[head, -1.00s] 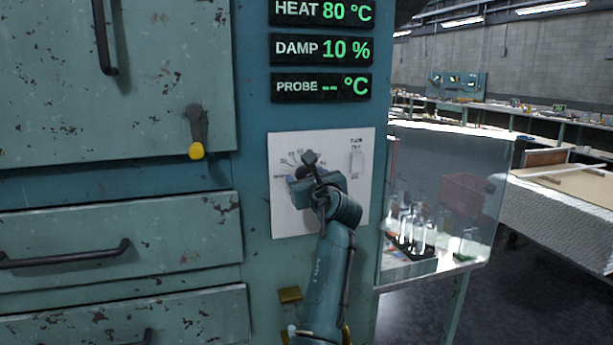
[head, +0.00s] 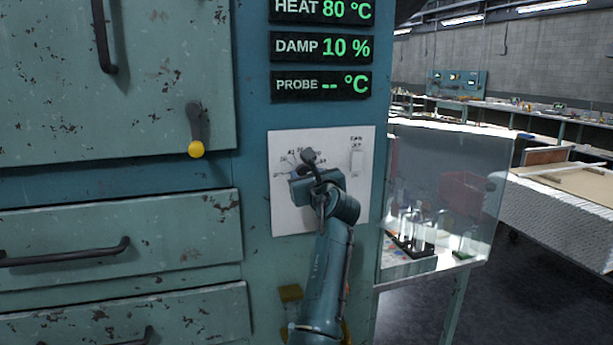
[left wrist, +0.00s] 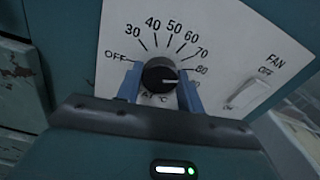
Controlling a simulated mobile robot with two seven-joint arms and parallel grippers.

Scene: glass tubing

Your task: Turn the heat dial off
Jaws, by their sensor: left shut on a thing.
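The heat dial (left wrist: 159,74) is a black round knob on a white panel (left wrist: 120,30), with marks from OFF at the left through 30 to 80 at the right. Its white pointer line points right, near the 80 mark. My left gripper (left wrist: 161,88) has its blue fingers on both sides of the knob, shut on it. In the head view my left gripper (head: 312,182) is against the white panel (head: 290,218) and hides the dial. The heat display (head: 322,11) reads 80 °C. My right gripper is not in view.
A fan switch (left wrist: 247,93) sits right of the dial. A yellow-tipped lever (head: 196,140) and drawer handles are on the cabinet at left. A glass-sided case (head: 440,180) with glassware stands close at right.

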